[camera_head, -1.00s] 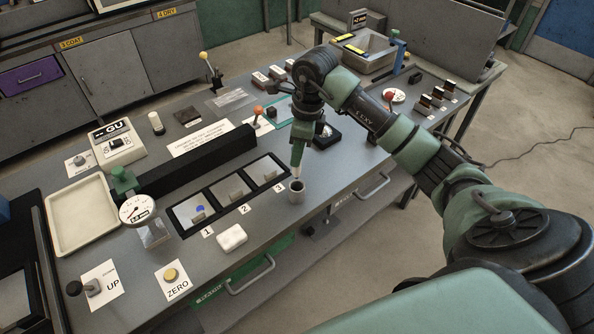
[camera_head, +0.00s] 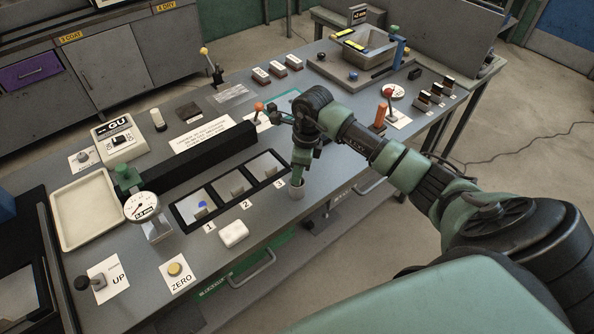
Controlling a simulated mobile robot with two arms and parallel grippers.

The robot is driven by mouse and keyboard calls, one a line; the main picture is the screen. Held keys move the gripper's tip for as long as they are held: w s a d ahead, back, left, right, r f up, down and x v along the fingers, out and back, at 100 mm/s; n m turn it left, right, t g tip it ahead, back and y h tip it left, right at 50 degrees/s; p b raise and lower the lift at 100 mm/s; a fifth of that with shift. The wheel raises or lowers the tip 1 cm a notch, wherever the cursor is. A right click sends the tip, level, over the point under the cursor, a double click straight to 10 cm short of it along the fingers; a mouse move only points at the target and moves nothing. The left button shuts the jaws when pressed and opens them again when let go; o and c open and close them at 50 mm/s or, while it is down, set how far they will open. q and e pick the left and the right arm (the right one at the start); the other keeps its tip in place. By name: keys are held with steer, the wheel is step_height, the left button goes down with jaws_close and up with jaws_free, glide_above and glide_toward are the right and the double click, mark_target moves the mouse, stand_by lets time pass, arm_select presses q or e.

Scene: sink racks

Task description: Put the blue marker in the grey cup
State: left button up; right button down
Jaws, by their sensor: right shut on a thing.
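The grey cup (camera_head: 297,190) stands upright at the front edge of the workbench, right of the window marked 3. My right gripper (camera_head: 299,172) is directly above the cup, pointing down, with its tips close to the cup's mouth. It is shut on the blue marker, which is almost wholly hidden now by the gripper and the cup. I cannot tell how far the marker reaches inside the cup. My left gripper is out of view.
Left of the cup lie a framed strip of three windows (camera_head: 189,225), a white block (camera_head: 233,233) and a dial gauge (camera_head: 141,207). A long black bar (camera_head: 200,157) lies behind the strip. A red-orange upright piece (camera_head: 380,116) stands at the right.

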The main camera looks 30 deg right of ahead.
steer(key=c, duration=1.3)
jaws_free()
steer(key=shift+f, duration=0.1)
steer(key=shift+p, duration=0.4)
steer(key=r+b, duration=0.1)
steer(key=r, duration=0.1)
steer(key=d+r+b, duration=0.1)
steer(key=r+b, duration=0.1)
steer(key=shift+s, duration=0.1)
steer(key=shift+s+d+r+b, duration=0.15)
steer(key=shift+r+b, duration=0.4)
steer(key=shift+r, duration=1.35)
